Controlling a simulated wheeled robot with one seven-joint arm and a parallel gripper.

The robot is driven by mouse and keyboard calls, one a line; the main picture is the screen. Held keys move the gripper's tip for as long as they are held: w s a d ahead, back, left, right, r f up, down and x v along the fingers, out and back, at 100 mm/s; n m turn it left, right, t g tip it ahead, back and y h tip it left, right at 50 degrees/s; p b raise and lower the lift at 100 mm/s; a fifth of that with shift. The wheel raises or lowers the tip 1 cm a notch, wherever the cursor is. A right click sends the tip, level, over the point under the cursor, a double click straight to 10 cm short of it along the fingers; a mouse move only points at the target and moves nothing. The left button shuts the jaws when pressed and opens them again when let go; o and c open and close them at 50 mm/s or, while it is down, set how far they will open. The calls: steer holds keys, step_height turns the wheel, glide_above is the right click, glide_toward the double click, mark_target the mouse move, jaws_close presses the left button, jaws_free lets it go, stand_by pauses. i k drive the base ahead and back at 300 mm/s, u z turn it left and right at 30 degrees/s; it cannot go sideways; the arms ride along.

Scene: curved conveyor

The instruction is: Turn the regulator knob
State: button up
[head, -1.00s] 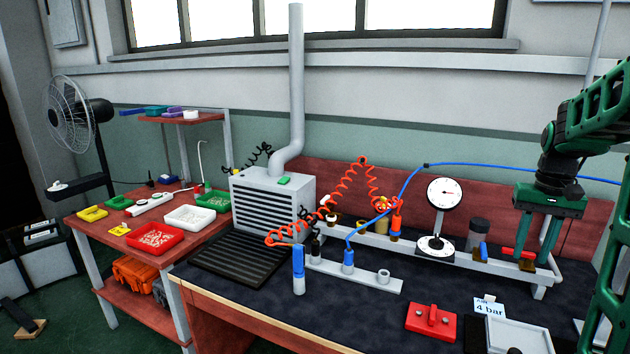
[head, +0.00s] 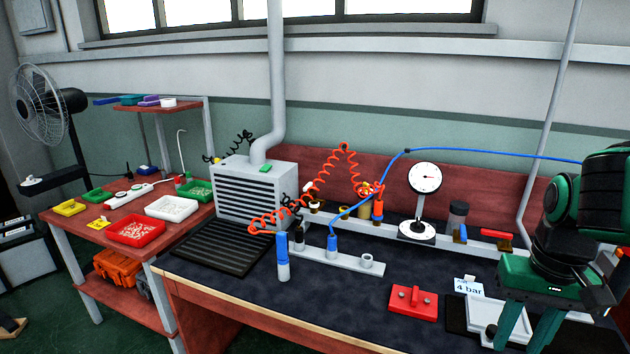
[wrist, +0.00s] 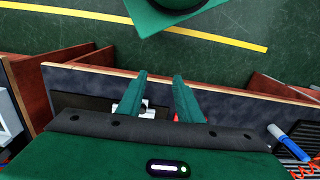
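A round white dial with a dark centre (head: 417,230), which looks like the regulator knob, sits at the foot of the pressure gauge (head: 425,178) on the grey rail. Its exact setting is too small to read. The gauge has a white face and a needle. A card reading "4 bar" (head: 468,286) stands on the bench to the right. My gripper (head: 527,333) is open and empty, fingers pointing down, near the pale tray at the front right, well apart from the dial. Both fingers show with a gap between them in the wrist view (wrist: 162,88).
A red block with a handle (head: 413,302) and a pale tray (head: 486,316) lie on the dark bench mat. A dark-capped cylinder (head: 458,215) and a red handle (head: 497,235) stand right of the gauge. Blue and coiled orange hoses (head: 325,178) hang over the bench.

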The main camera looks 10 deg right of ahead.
mark_target(417, 227)
steer(key=z, duration=2.25)
steer(key=k, duration=0.75)
steer(key=u, duration=1.1)
steer(key=i, duration=1)
steer(key=u, duration=0.05)
